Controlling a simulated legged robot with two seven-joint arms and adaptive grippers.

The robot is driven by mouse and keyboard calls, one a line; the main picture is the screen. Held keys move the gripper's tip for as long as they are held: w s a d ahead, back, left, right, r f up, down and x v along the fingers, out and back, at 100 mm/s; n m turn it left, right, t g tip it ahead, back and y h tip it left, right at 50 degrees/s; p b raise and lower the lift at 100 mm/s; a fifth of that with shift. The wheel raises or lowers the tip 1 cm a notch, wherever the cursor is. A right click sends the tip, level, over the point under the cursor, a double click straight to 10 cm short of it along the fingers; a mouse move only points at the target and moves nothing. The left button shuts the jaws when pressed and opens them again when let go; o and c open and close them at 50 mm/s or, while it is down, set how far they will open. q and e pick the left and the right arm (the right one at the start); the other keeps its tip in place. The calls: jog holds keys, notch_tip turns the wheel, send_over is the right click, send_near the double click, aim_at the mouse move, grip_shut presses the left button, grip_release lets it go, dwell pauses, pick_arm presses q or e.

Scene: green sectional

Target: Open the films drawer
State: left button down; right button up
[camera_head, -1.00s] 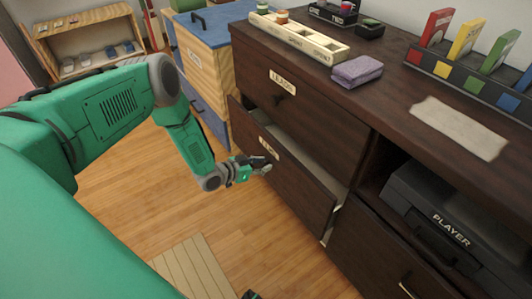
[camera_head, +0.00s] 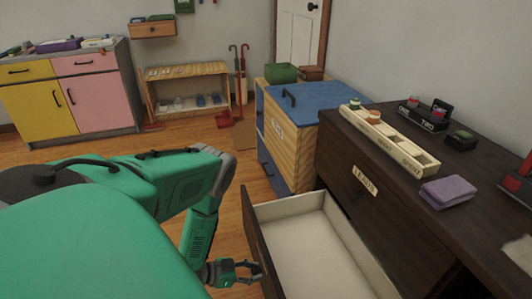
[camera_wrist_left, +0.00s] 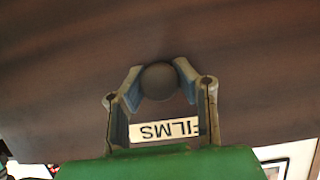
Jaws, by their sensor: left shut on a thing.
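The films drawer (camera_head: 254,238) is pulled well out of the dark wood cabinet, and its pale inside looks empty in the part I see. In the left wrist view its dark brown front (camera_wrist_left: 60,75) carries an upside-down FILMS label (camera_wrist_left: 165,129) and a round dark knob (camera_wrist_left: 159,80). My left gripper (camera_head: 258,272) is at the drawer's front, and the left wrist view (camera_wrist_left: 158,73) shows its fingers shut around the knob. My right gripper is out of view.
A shut drawer with a pale label (camera_head: 364,181) is above. On the cabinet top are a cream compartment tray (camera_head: 405,147) and a purple cloth (camera_head: 447,191). A blue-topped wooden cabinet (camera_head: 325,105) stands behind. Wood floor (camera_head: 232,212) is clear left of the drawer.

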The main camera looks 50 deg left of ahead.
pick_arm(q)
jog(key=shift+s+r, duration=0.1)
jog(key=shift+r, duration=0.05)
jog(key=shift+a, duration=0.1)
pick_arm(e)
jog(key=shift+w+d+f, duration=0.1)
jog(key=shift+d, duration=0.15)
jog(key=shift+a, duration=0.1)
pick_arm(q)
jog(key=c, duration=1.2)
grip_release()
jog(key=shift+a, duration=0.1)
jog(key=shift+s, duration=0.1)
jog(key=v, duration=1.1)
jog(key=shift+s+r, duration=0.15)
jog(key=shift+s, duration=0.2)
jog(key=shift+s, duration=0.1)
